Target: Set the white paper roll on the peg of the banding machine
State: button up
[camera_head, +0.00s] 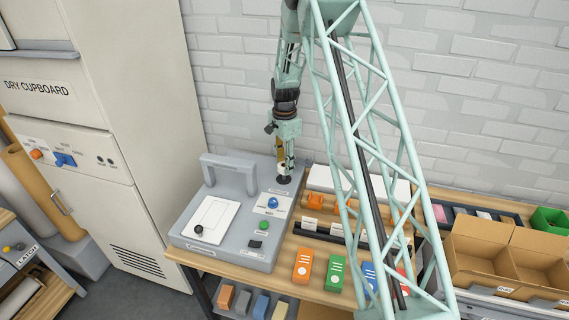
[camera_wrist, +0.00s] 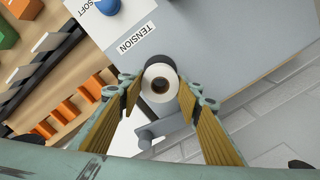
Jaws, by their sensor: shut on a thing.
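The white paper roll (camera_wrist: 153,91), with a brown core, is between my gripper's yellow fingertips (camera_wrist: 160,95) in the wrist view, with its open end facing the camera. My gripper (camera_head: 284,162) is shut on it and points down over the back right of the grey banding machine (camera_head: 188,240). A black round disc (camera_head: 284,180) shows directly under the roll; its dark edge also shows behind the roll in the wrist view. The peg itself is not visible, and I cannot tell whether the roll is around it or touching the disc.
The machine carries a blue knob (camera_head: 272,203), a white plate (camera_head: 211,220) and a grey arched handle (camera_head: 229,161). A wooden bench (camera_head: 291,284) with coloured boxes lies right. The brick wall (camera_head: 460,100) is behind. A dry cupboard (camera_head: 105,130) stands left.

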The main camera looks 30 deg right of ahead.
jog(key=shift+f+b, duration=0.75)
jog(key=shift+f, duration=1.05)
jog(key=o, duration=0.9)
jog(key=shift+o, duration=0.8)
jog(key=shift+o, duration=1.2)
jog(key=shift+r+p, duration=0.3)
jog(key=shift+r, duration=0.95)
jog(key=shift+r+p, duration=0.7)
jog(key=shift+r, duration=2.1)
